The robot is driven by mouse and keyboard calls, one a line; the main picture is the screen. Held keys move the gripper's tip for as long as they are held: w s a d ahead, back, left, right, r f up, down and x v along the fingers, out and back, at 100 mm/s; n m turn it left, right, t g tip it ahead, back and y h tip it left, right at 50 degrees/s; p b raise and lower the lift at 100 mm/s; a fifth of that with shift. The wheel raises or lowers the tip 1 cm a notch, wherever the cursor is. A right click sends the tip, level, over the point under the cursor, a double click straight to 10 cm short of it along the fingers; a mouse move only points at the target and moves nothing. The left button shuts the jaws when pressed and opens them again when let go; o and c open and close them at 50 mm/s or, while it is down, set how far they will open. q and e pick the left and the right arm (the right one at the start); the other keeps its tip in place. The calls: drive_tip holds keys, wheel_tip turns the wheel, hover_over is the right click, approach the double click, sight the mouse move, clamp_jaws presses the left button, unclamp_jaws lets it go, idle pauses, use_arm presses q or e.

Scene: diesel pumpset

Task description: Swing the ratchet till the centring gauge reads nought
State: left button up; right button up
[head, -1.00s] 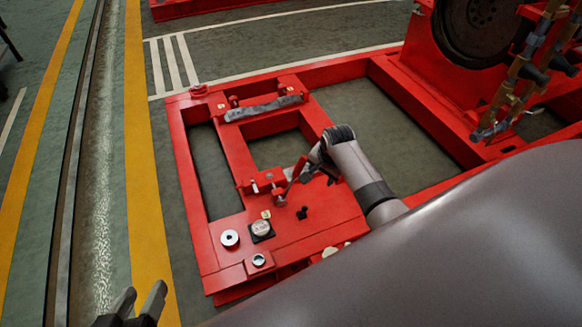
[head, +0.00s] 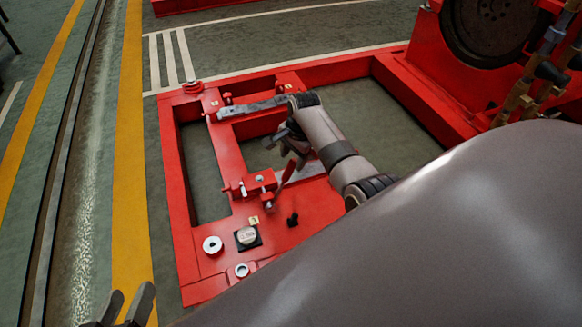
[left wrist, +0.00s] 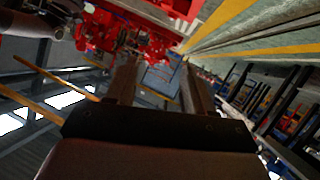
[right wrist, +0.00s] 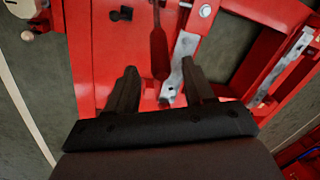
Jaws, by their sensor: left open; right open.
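The ratchet's red handle (head: 289,171) stands tilted over the red frame in the head view. It also shows in the right wrist view (right wrist: 159,52), between the lines of my right fingers but beyond their tips. My right gripper (head: 278,143) is open and empty, just behind the handle; I see no grip on it. A small round pale-faced gauge on a black square base (head: 247,237) sits on the frame's near plate; its reading is too small to make out. My left gripper (head: 128,303) is open and empty at the lower left, away from the frame.
The red frame (head: 185,240) has open bays. A grey metal bar (head: 250,107) crosses its back part. A white ring (head: 212,245) and a small black fitting (head: 292,219) are near the gauge. My arm covers the right foreground. Floor on the left is clear.

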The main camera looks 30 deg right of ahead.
sight(290, 170)
wheel_tip(290, 170, down, 3)
drive_tip(key=shift+w+r+b, duration=0.1)
drive_tip(key=shift+w+b, duration=0.05)
drive_tip(key=shift+b, duration=0.85)
drive_tip(key=f+b, duration=0.2)
drive_tip(key=f, duration=0.1)
drive_tip(key=shift+w+a, duration=0.1)
drive_tip(key=shift+w, duration=0.2)
use_arm(q)
drive_tip(key=shift+s+a+f+m+t+b, duration=0.1)
drive_tip(key=shift+a+f+m+t+b, duration=0.25)
drive_tip(key=shift+a+t+b, duration=0.35)
use_arm(e)
drive_tip(key=shift+w+f, duration=0.1)
drive_tip(key=shift+f, duration=0.55)
use_arm(q)
drive_tip(key=shift+d+r, duration=0.1)
use_arm(e)
clamp_jaws()
